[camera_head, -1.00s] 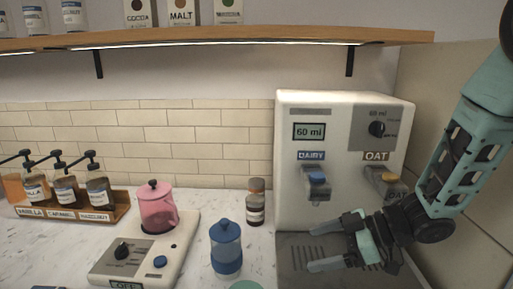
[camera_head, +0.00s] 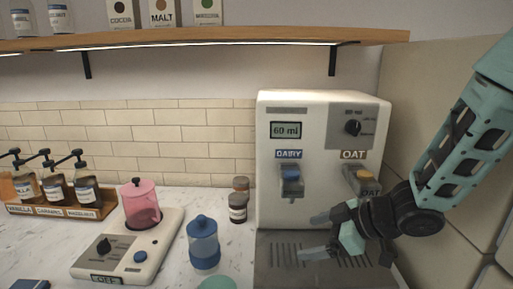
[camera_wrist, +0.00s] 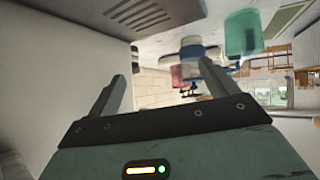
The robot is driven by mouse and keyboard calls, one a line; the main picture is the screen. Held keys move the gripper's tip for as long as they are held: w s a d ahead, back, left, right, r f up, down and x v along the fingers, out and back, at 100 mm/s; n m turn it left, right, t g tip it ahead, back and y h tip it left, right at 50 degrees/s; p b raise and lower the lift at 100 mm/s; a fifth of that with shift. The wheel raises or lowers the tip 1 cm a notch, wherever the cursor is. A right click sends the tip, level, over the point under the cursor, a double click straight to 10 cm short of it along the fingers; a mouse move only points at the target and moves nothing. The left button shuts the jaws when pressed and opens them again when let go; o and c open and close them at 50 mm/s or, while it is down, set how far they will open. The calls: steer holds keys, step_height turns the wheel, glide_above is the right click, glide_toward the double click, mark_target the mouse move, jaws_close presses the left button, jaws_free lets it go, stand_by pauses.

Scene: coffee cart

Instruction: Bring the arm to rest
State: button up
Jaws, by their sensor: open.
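My gripper (camera_head: 318,236) is open and empty in the head view, in front of the milk dispenser (camera_head: 268,205) and above its drip tray (camera_head: 272,276). Its fingers point left. My teal arm comes in from the right edge. In the wrist view, my gripper (camera_wrist: 160,88) shows two fingers apart with nothing between them.
Syrup pumps (camera_head: 55,190) are far left. A tiled side wall (camera_head: 440,95) stands right; a shelf (camera_head: 200,42) runs above.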

steer(key=s+r+m+g+h, duration=0.1)
steer(key=s+m+g+h, duration=0.1)
steer(key=s, duration=1)
steer(key=s+d+r+m+g+h, duration=0.1)
steer(key=s+h, duration=0.5)
steer(key=s, duration=0.6)
steer(key=r+m+g, duration=0.1)
steer(key=m+g, duration=0.1)
steer(key=shift+s+d+m+h, duration=0.15)
steer(key=shift+m+h, duration=0.15)
steer(key=shift+m, duration=0.1)
